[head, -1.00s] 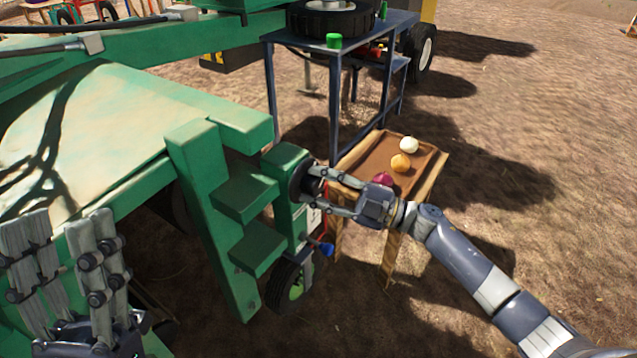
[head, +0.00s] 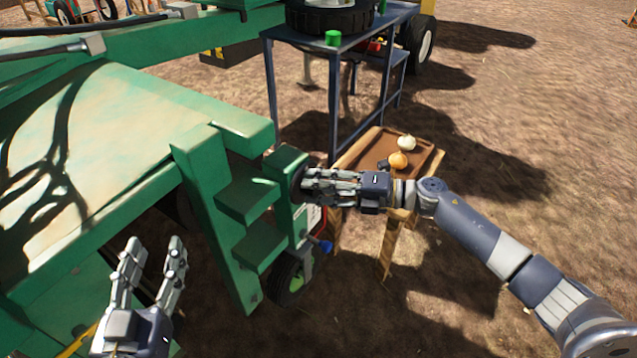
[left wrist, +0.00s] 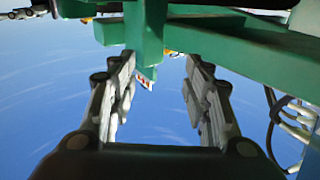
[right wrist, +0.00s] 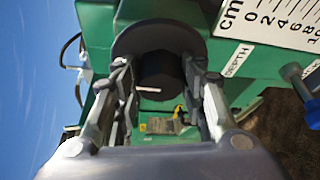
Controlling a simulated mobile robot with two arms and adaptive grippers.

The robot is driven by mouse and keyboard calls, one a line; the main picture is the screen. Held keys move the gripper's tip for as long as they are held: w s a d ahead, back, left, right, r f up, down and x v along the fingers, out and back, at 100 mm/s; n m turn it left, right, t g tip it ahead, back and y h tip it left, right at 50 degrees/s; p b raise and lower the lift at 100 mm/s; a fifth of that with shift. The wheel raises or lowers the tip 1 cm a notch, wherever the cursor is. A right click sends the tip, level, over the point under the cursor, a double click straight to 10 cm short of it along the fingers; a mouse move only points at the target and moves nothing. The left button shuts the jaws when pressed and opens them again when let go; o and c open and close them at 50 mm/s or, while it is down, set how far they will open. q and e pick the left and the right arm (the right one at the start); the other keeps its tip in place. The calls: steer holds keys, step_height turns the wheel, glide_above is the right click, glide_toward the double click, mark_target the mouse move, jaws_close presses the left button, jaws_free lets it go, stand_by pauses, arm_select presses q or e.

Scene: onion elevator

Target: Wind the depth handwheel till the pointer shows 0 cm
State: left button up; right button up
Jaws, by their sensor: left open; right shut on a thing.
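The depth handwheel shows in the right wrist view as a dark round disc (right wrist: 160,36) with a dark hub (right wrist: 160,75) bearing a pale line. My right gripper (head: 304,186) is shut on the hub, one finger on each side, against the green post (head: 287,165). The white depth scale (right wrist: 272,24) is beside the wheel, marked "cm", 0, 2, 4 and higher. I cannot make out the pointer, so its reading cannot be told. My left gripper (head: 154,252) is open and empty, left of the green steps, apart from the wheel.
A blue-ended part (head: 322,246) sits below the wheel, above a small tyre (head: 290,278). Behind my right gripper stands a wooden tray table (head: 428,172) with a white onion (head: 406,143) and an orange onion (head: 397,160). A blue metal frame (head: 335,110) stands further back.

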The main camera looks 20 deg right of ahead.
arm_select(q)
steer(key=shift+a+f+g, duration=0.15)
steer(key=shift+f+g, duration=0.25)
steer(key=shift+f, duration=0.55)
arm_select(e)
steer(key=shift+n, duration=0.3)
steer(key=shift+f, duration=0.1)
steer(key=o, duration=1.1)
steer(key=v, duration=1.2)
